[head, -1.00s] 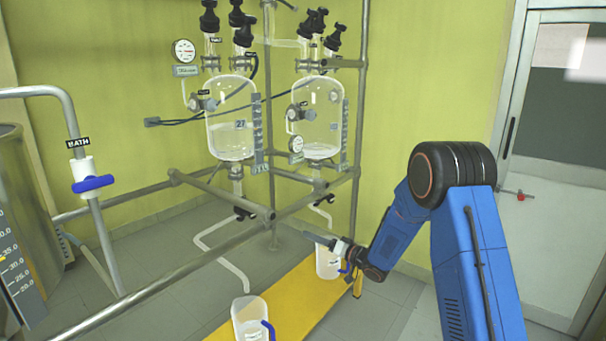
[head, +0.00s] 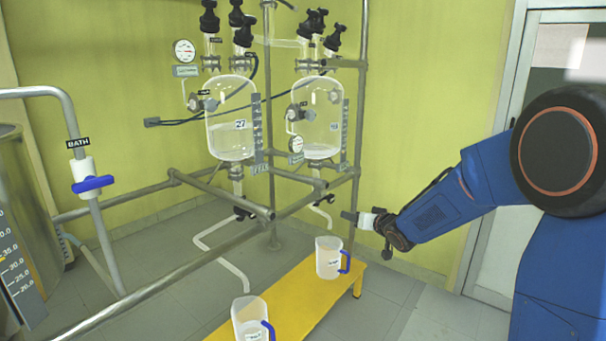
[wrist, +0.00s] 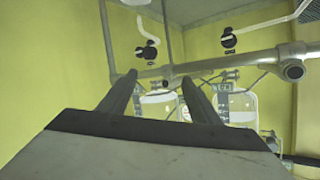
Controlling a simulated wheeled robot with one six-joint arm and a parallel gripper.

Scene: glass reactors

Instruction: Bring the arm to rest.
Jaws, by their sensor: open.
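My gripper (head: 350,215) is at the end of my blue arm, right of the reactor frame and above the far end of the yellow bench. In the wrist view its two fingers (wrist: 158,95) stand apart with nothing between them. The frame's pipes and the glass vessels show beyond the fingers, upside down. In the head view my arm reaches in from the right, and my gripper looks clear of the jugs.
Two glass reactors, a left one (head: 232,125) and a right one (head: 320,125), hang in a metal pipe frame (head: 357,160). A near jug (head: 250,318) and a far jug (head: 328,258) stand on the yellow bench (head: 300,295). A bath pipe with a blue-handled valve (head: 92,185) is at left.

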